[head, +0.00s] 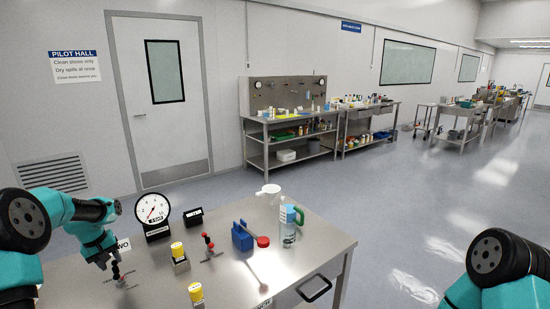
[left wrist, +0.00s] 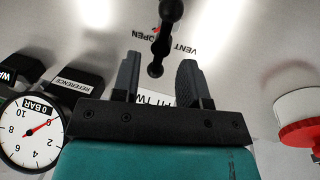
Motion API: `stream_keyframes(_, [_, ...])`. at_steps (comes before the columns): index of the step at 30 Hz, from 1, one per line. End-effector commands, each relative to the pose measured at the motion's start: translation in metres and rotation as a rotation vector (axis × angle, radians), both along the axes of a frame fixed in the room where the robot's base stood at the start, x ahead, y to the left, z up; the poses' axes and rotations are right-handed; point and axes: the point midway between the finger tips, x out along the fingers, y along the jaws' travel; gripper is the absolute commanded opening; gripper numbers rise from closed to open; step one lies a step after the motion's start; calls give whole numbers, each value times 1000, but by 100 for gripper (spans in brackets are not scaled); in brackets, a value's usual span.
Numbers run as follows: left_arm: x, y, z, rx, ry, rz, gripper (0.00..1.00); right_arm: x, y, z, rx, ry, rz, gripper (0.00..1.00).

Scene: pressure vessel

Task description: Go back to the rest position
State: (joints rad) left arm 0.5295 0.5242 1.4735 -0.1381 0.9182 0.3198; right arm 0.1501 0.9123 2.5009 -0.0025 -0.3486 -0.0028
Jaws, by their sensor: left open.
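My left gripper (head: 114,262) hangs over the left part of the steel table, pointing down. In the left wrist view its two fingers (left wrist: 160,82) are apart with nothing clamped between them. A black rounded handle (left wrist: 162,40) stands just beyond and partly between the fingertips; I cannot tell whether they touch. It lies near a label reading OPEN and VENT. My right arm (head: 500,270) shows at the lower right, but its gripper is out of view.
The steel table (head: 225,275) carries a dial gauge (head: 153,211), yellow-topped pieces (head: 177,250), a red-and-black lever (head: 208,243), a blue holder (head: 242,237), a bottle (head: 288,226) and a white jug (head: 269,193). A white-and-red cylinder (left wrist: 298,108) is right of the left gripper.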

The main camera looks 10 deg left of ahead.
Motion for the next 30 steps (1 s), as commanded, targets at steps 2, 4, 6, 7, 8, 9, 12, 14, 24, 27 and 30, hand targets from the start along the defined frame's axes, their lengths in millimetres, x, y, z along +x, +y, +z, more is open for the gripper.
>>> stream_keyframes(2, [0, 0, -1, 0, 0, 0, 40, 0, 0, 0, 0, 0, 0, 0])
stream_keyframes(4, [0, 0, -1, 0, 0, 0, 40, 0, 0, 0, 0, 0, 0, 0])
stream_keyframes(6, [0, 0, 0, 0, 0, 0, 40, 0, 0, 0, 0, 0, 0, 0])
stream_keyframes(7, [0, 0, 0, 0, 0, 0, 40, 0, 0, 0, 0, 0, 0, 0])
stream_keyframes(8, [0, 0, 0, 0, 0, 0, 40, 0, 0, 0, 0, 0, 0, 0])
stream_keyframes(9, [0, 0, 0, 0, 0, 0, 40, 0, 0, 0, 0, 0, 0, 0])
stream_keyframes(12, [0, 0, 2, 0, 0, 0, 40, 0, 0, 0, 0, 0, 0, 0])
stream_keyframes(14, [-1, 1, 5, 1, -1, 0, 40, 0, 0, 0, 0, 0, 0, 0])
stream_keyframes(24, [-6, 7, 45, 2, -4, 0, 40, 0, 0, 0, 0, 0, 0, 0])
stream_keyframes(27, [-8, 9, 61, 3, -4, 1, 40, 0, 0, 0, 0, 0, 0, 0])
stream_keyframes(30, [-10, 11, 76, 2, -4, 0, 40, 0, 0, 0, 0, 0, 0, 0])
